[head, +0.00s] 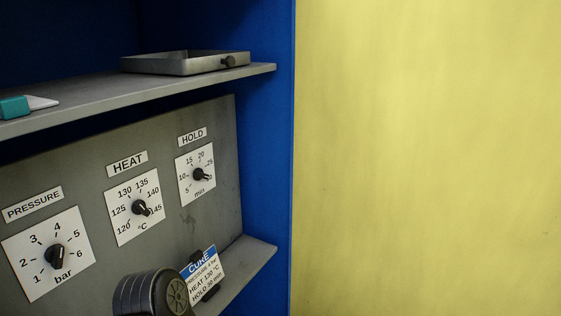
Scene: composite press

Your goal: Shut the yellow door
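A flat yellow surface (430,160), which looks like the yellow door, fills the right half of the head view. Its left side meets the blue cabinet frame (268,170). Its other edges and any handle are out of view, so I cannot tell its angle. The cabinet interior to its left is uncovered. Neither of my grippers shows.
A grey shelf (200,84) holds a shallow metal tray (185,65) and a teal object (14,106). Below, a grey panel (80,165) carries pressure, heat and hold dials. A CURE card (204,275) stands near a lower shelf (250,262).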

